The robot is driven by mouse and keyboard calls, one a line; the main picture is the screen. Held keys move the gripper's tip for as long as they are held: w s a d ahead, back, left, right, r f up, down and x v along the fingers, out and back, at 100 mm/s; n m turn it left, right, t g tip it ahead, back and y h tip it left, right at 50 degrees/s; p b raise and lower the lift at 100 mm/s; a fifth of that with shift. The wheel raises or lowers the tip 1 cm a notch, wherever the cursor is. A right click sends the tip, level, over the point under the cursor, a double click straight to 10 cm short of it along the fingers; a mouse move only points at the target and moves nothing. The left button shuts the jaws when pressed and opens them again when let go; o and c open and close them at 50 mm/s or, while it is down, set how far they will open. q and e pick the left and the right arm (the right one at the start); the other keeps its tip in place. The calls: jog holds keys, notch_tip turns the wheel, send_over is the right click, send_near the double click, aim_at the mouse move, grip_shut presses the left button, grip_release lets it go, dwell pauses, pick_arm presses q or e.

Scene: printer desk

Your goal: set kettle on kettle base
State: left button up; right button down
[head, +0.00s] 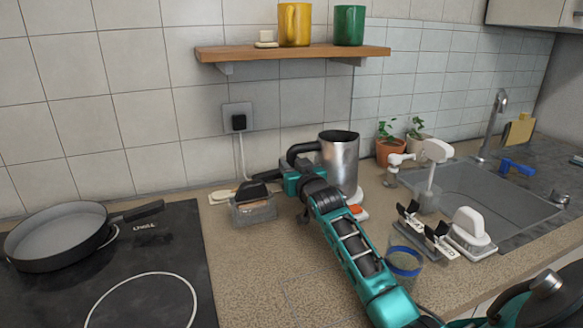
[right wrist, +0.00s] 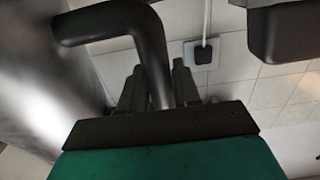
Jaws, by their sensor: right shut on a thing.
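The kettle (head: 342,170), a silver metal jug with a black handle, stands upright at the back of the counter. My right gripper (head: 298,174) is shut on its handle from the left. In the right wrist view the dark handle (right wrist: 155,60) passes between the two fingers (right wrist: 158,88), with the blurred metal body at left. A white piece with an orange-red part (head: 357,210), apparently the kettle base, shows at the kettle's lower right. My arm hides much of that spot, and I cannot tell whether kettle and base touch. My left gripper is not in view.
A clear box with a dark lid (head: 254,208) stands left of my right gripper. A blue-rimmed glass (head: 405,262) and a white-lidded dish (head: 468,232) stand right of my arm. A pan (head: 55,235) sits on the hob. A shelf (head: 290,52) hangs above the kettle.

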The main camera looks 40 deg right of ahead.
jog(key=c, duration=0.8)
grip_release()
jog(key=v, duration=1.2)
jog(key=shift+p, duration=0.35)
